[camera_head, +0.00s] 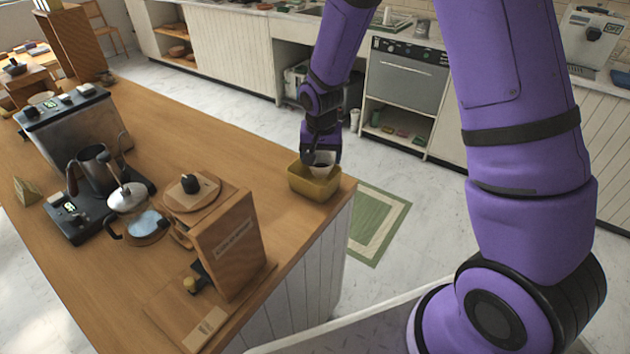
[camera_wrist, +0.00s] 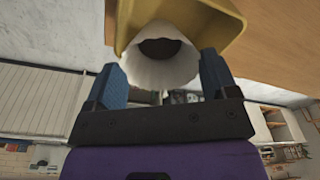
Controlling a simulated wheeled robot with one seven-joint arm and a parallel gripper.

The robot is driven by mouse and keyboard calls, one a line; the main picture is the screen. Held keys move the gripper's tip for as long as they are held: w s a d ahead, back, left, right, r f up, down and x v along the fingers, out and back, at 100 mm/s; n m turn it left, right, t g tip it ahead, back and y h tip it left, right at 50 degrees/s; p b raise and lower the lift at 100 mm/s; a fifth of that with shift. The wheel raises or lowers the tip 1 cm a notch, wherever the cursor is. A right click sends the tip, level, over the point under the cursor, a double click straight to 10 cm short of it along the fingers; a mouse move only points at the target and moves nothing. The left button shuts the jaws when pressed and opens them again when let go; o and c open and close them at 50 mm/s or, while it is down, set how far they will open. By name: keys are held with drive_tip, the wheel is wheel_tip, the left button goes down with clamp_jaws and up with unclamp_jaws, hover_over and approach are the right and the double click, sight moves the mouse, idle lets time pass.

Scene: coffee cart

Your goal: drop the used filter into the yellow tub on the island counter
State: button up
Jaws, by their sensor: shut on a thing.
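The yellow tub (camera_head: 313,184) stands on the corner of the wooden island counter (camera_head: 290,225). The used filter (camera_head: 322,168) is a white paper cone with dark grounds inside. My gripper (camera_head: 321,155) is shut on it and holds it at the tub's opening, over the tub's far side. In the wrist view the filter (camera_wrist: 160,55) sits between the two blue fingertips of my gripper (camera_wrist: 162,80). The tub (camera_wrist: 228,28) shows behind and beside it. I cannot tell whether the filter touches the tub.
A wooden stand (camera_head: 228,245), a glass carafe (camera_head: 138,225), a steel kettle (camera_head: 95,170) and a coffee machine (camera_head: 70,130) stand on the island to the left. The counter's edge is close beside the tub. A green rug (camera_head: 376,222) lies on the floor beyond.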

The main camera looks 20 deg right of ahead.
drive_tip(key=o, duration=0.8)
drive_tip(key=shift+r, duration=0.1)
drive_tip(key=r, duration=0.7)
drive_tip(key=s+r, duration=0.1)
drive_tip(key=r, duration=0.2)
drive_tip(key=shift+s+a+r, duration=0.1)
drive_tip(key=shift+a+r, duration=0.15)
